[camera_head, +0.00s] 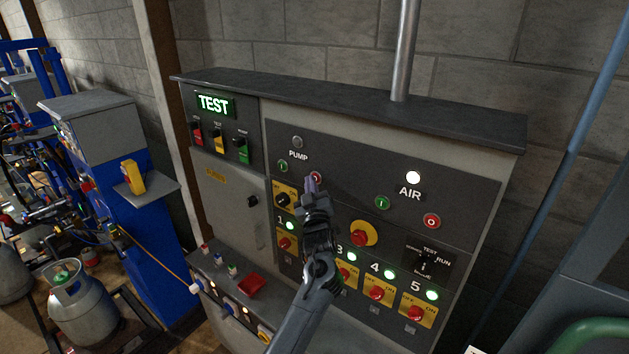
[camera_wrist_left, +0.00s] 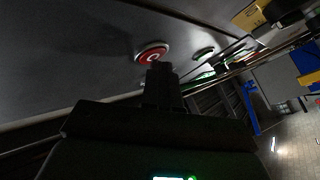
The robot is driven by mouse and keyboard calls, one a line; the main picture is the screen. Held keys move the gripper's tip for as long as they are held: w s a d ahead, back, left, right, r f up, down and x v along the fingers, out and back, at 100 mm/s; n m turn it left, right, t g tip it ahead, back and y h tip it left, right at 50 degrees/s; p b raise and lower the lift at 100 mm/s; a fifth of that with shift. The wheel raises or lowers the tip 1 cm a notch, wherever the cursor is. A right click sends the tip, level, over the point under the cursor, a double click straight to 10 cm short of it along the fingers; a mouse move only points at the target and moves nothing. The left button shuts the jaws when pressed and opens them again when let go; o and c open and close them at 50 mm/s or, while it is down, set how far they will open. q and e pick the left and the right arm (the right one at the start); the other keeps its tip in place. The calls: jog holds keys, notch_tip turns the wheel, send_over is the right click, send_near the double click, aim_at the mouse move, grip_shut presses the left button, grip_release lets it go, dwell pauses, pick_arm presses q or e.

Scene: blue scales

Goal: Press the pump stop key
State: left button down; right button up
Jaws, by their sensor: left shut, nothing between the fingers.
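The pump stop key is a round red button (camera_head: 315,177) with a pale rim, under the PUMP label on the dark panel (camera_head: 345,180). The green pump start button (camera_head: 283,166) is to its left. My left gripper (camera_head: 311,185) is shut and empty, its tips at the red button and partly covering it in the head view. In the left wrist view the red button (camera_wrist_left: 152,52) shows its white ring mark just beyond my fingertips (camera_wrist_left: 160,68). I cannot tell whether the tips touch it. My right gripper is in neither view.
A grey lamp (camera_head: 297,142) sits above PUMP. To the right are a lit white AIR lamp (camera_head: 413,178), a green AIR button (camera_head: 382,202) and a red AIR button (camera_head: 431,221). A red knob on yellow (camera_head: 363,233) and several numbered switches lie lower, near my arm.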

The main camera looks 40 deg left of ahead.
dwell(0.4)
pick_arm(q)
jog(key=shift+s+p, duration=0.65)
jog(key=shift+s, duration=0.1)
jog(key=s+p, duration=0.3)
jog(key=s, duration=0.2)
jog(key=shift+p, duration=0.35)
dwell(0.6)
